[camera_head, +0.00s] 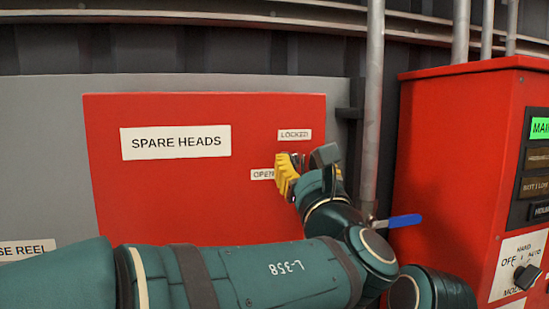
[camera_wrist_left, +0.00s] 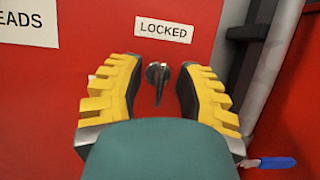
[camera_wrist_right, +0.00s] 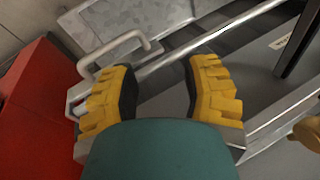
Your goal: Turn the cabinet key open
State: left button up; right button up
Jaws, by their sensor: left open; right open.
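The red cabinet (camera_head: 150,200) carries the labels SPARE HEADS, LOCKED (camera_head: 294,135) and OPEN (camera_head: 262,174). The metal key (camera_wrist_left: 158,80) shows in the left wrist view, just below the LOCKED label, with its grip pointing down. My left gripper (camera_wrist_left: 157,95) is open, with one yellow finger on each side of the key and a gap between key and fingers. In the head view my left gripper (camera_head: 291,178) covers the key, beside the OPEN label. My right gripper (camera_wrist_right: 158,90) is open and empty, away from the cabinet; it is not seen in the head view.
A vertical grey pipe (camera_head: 373,110) with a blue valve lever (camera_head: 404,220) stands right of the cabinet. A red control box (camera_head: 450,160) is farther right. Near my right gripper are a metal handle (camera_wrist_right: 115,50) and a rail (camera_wrist_right: 215,38).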

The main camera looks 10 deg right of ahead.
pick_arm(q)
jog(key=shift+w+r, duration=0.1)
jog(key=shift+w, duration=0.3)
grip_shut()
